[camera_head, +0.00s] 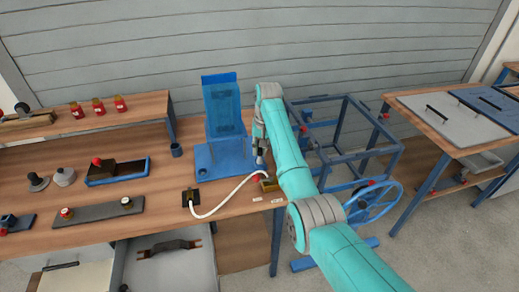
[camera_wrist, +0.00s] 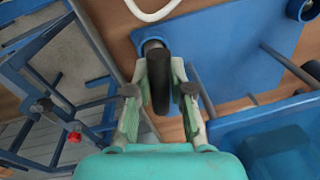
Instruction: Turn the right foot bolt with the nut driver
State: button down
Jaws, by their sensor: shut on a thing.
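The blue fixture stands on the wooden bench, with an upright panel (camera_head: 222,95) and a flat base plate (camera_head: 212,172). My gripper (camera_head: 261,158) is at the right side of that base plate, partly hidden by my arm. In the wrist view, my gripper (camera_wrist: 158,95) is shut on the dark handle of the nut driver (camera_wrist: 159,80). The handle lies between the two fingers. Its far end meets a grey round part over a corner of the blue base plate (camera_wrist: 215,45). The right foot bolt cannot be made out; the driver seems to cover that corner.
A white hose (camera_head: 215,212) curves over the bench from a black box (camera_head: 190,198), close below my gripper. A blue frame (camera_head: 345,140) and a blue handwheel (camera_head: 375,203) stand to the right. A small dark cup (camera_head: 176,150) stands left of the fixture.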

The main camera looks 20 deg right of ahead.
jog(key=n, duration=0.5)
jog(key=shift+w+r, duration=0.1)
jog(key=shift+r, duration=0.05)
jog(key=n+g, duration=0.1)
jog(key=n, duration=0.4)
jog(key=shift+d, duration=0.1)
jog(key=shift+r, duration=2.4)
